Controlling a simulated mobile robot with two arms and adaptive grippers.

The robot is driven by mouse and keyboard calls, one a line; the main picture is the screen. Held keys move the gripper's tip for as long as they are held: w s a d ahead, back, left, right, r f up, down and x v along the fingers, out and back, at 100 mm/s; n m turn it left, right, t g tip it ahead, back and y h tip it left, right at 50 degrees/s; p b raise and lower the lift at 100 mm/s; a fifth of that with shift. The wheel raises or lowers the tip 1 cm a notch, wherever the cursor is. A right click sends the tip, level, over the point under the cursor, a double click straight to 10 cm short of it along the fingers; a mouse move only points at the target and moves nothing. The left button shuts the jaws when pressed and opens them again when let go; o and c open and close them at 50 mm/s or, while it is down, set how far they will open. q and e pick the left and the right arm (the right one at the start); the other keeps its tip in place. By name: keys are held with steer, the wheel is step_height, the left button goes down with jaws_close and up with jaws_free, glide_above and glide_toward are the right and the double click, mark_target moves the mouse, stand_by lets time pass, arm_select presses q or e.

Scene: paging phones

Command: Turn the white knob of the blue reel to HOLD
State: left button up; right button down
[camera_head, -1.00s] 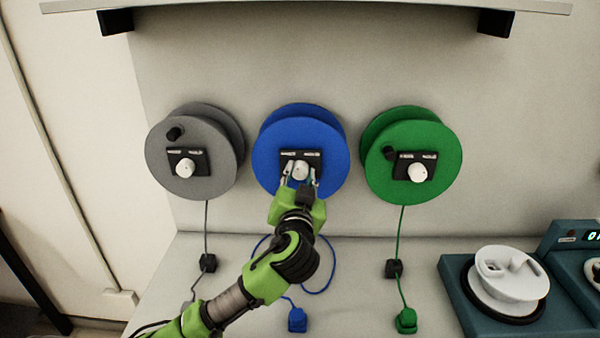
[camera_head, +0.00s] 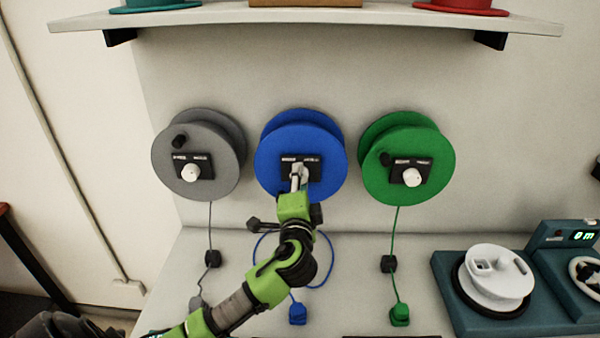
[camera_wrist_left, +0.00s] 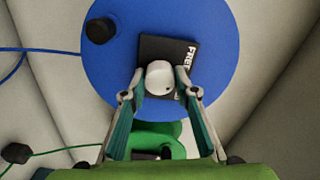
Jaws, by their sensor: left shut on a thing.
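The blue reel (camera_head: 268,150) hangs on the wall between the other two reels. Its black plate (camera_head: 313,172) carries two labels, too small to read in the head view. In the left wrist view the plate (camera_wrist_left: 152,48) appears turned sideways, with FREE legible and the other label hidden. My left gripper (camera_head: 299,172) is at the plate, turned nearly edge-on to the head view. In the left wrist view its fingers lie either side of the white knob (camera_wrist_left: 160,77), shut on it. A small dark mark shows on the knob's lower right there. My right gripper is out of view.
A grey reel (camera_head: 205,135) hangs left and a green reel (camera_head: 425,140) right, each with its own knob. Cords and plugs lie on the counter below. A teal unit with a white reel (camera_head: 497,275) stands at the right. A shelf (camera_head: 320,20) is above.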

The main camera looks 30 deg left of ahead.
arm_select(q)
steer(key=shift+m+p, duration=0.75)
steer(key=shift+m, duration=0.75)
steer(key=o, duration=1.1)
steer(key=v, duration=1.2)
steer(key=shift+f, duration=0.1)
